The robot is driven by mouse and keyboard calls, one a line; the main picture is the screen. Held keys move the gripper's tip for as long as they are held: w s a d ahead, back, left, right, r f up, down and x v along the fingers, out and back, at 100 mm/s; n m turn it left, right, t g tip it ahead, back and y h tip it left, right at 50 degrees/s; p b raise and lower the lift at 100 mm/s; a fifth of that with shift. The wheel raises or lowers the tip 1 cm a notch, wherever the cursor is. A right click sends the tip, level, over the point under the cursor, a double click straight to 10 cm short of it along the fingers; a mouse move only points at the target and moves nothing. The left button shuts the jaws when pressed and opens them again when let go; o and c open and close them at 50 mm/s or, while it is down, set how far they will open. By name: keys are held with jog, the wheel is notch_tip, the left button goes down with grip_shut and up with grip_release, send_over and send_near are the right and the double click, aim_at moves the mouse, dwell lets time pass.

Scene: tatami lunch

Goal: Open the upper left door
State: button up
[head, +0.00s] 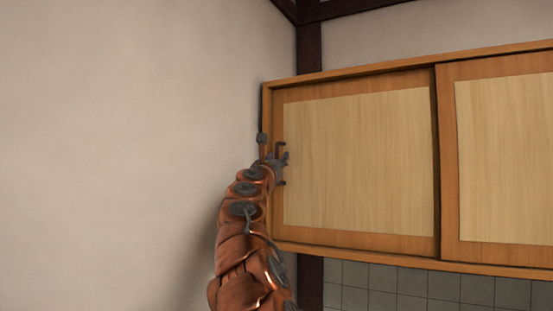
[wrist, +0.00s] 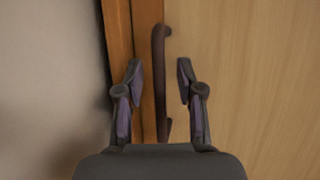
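The upper left door (head: 355,165) is a pale wood panel in an orange-brown frame, and it is shut against the left end of the wall cabinet. Its dark vertical bar handle (wrist: 160,70) stands near the door's left edge. My gripper (wrist: 158,72) is open, with one finger to the left and one to the right of the handle. In the wrist view the handle runs between the fingers, and I see no contact. In the head view my gripper (head: 274,150) is at the door's left edge and hides part of the handle.
The right door (head: 500,160) stands beside the left door. A plain wall (head: 130,130) lies close on the left of the cabinet. Grey tiles (head: 410,285) show below it, and a dark post (head: 309,50) rises behind it.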

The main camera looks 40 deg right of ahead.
grip_shut()
dwell(0.7)
